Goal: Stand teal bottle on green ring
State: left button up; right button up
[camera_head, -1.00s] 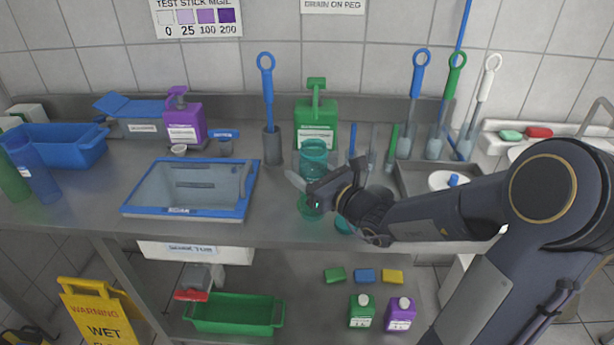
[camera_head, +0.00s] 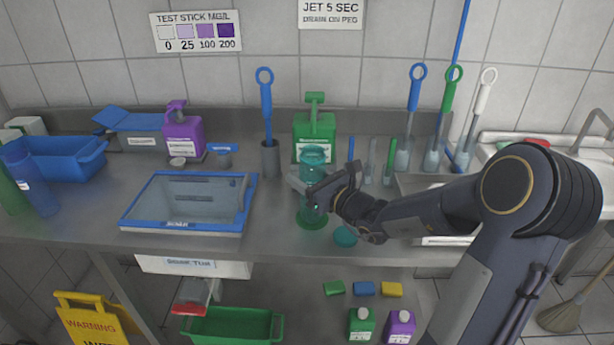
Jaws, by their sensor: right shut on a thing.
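The teal bottle (camera_head: 313,158) is upright and see-through, near the front middle of the counter. My right gripper (camera_head: 312,190) is shut around the bottle's middle, coming from the right. The green ring (camera_head: 311,221) lies flat on the counter near the front edge. The bottle's lower end is directly over the ring and looks to be at or just above it; I cannot tell whether they touch. A teal round piece (camera_head: 345,236) lies on the counter right of the ring. My left gripper is not in view.
A blue-framed tray (camera_head: 180,227) lies to the left. A green jug (camera_head: 314,130) and a blue brush (camera_head: 266,100) in a grey holder stand behind. Several brushes stand in holders at the back right. The counter's front edge is close to the ring.

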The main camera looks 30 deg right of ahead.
jog(key=shift+f+b, duration=0.35)
jog(key=shift+b, duration=0.1)
dwell(0.7)
jog(key=o, duration=1.5)
jog(key=shift+s, duration=0.1)
jog(key=shift+p+v, duration=0.3)
jog(key=shift+v, duration=4.65)
